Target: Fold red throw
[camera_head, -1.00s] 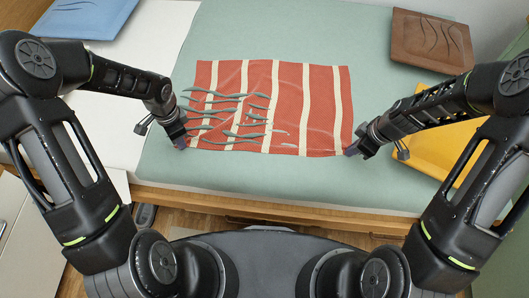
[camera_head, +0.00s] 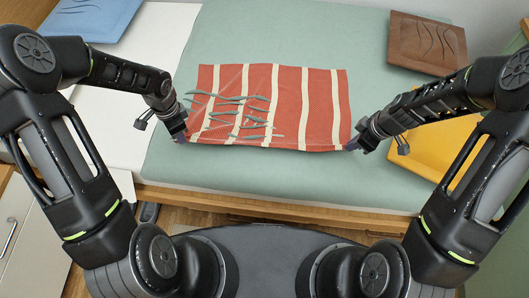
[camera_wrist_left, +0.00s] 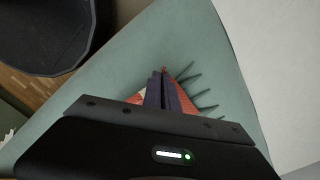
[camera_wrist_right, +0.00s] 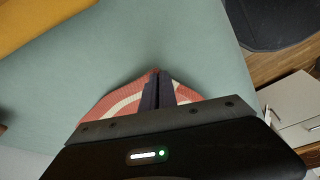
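The red throw (camera_head: 290,110) with cream stripes lies spread on the green surface in the head view. Grey-green wavy strands lie over its left half. My left gripper (camera_head: 182,138) is at its near left corner; in the left wrist view the fingers (camera_wrist_left: 163,75) are together with red cloth at their tips. My right gripper (camera_head: 351,147) is at its near right corner; in the right wrist view its fingers (camera_wrist_right: 155,75) are together with red cloth (camera_wrist_right: 112,104) around the tips. The near edge runs between both grippers and looks slightly lifted.
A blue tray (camera_head: 88,20) lies at the back left on a white surface (camera_head: 115,110). A brown tray (camera_head: 427,40) is at the back right, and a yellow item (camera_head: 425,150) lies behind my right arm. The green surface (camera_head: 290,35) beyond the throw is clear.

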